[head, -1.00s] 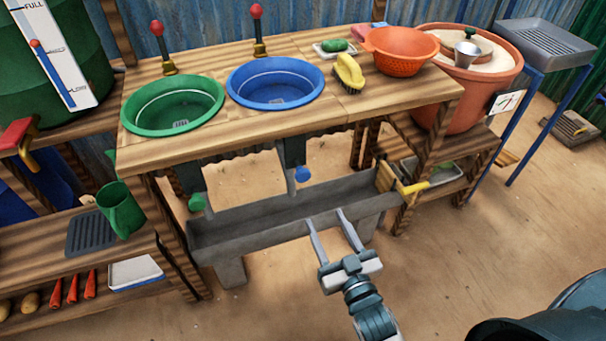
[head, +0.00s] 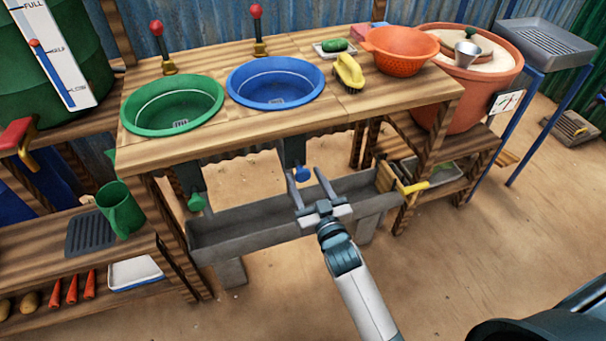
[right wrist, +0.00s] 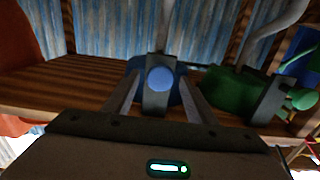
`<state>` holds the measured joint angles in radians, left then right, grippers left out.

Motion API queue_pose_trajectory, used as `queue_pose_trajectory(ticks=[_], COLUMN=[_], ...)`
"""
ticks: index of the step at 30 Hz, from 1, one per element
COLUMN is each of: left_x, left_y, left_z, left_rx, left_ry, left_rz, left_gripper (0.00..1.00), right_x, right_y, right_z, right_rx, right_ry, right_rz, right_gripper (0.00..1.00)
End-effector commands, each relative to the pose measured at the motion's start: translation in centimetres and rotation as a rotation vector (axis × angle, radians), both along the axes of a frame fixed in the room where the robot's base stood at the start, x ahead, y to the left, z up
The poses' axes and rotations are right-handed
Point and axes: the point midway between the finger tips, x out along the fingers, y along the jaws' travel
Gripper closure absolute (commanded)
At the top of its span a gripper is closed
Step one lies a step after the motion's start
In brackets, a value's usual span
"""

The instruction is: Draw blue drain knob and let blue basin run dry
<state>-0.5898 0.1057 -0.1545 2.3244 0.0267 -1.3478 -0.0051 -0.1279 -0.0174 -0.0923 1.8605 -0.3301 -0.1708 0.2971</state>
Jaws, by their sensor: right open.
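The blue basin (head: 275,88) is set in the wooden counter, with a drain grate showing in its bottom. The blue drain knob (head: 302,174) hangs below the counter's front edge, under that basin. My right gripper (head: 305,176) is open, with its fingertips near the blue knob in the head view. In the right wrist view the blue knob (right wrist: 160,79) shows ahead, between the two open fingers; I cannot tell whether they reach around it. The blue knob sits on a dark bracket. My left gripper is not in view.
The green drain knob (head: 196,202) hangs to the left, under the green basin (head: 172,105). A grey trough (head: 245,232) lies below both knobs. Open sandy ground lies in front.

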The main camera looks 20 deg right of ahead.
Motion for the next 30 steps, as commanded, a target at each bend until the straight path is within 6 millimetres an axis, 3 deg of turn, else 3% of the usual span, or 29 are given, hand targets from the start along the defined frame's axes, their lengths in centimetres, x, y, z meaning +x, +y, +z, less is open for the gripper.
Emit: queue_pose_trajectory(ticks=[6,17,24,30], left_x=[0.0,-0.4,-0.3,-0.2], left_y=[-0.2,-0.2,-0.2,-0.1], left_z=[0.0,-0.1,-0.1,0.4], left_rx=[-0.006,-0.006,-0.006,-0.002], left_ry=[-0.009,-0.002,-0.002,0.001], left_rz=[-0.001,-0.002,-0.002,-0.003], left_gripper=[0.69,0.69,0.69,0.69], right_x=[2.0,2.3,2.3,1.6], right_y=[0.1,0.1,0.1,0.1], right_z=[0.0,0.0,0.0,0.1], right_rx=[-0.001,-0.001,-0.001,0.000], right_ry=[0.000,0.001,0.001,0.002], right_rz=[0.000,0.000,0.000,0.000], right_gripper=[0.49,0.49,1.00,1.00])
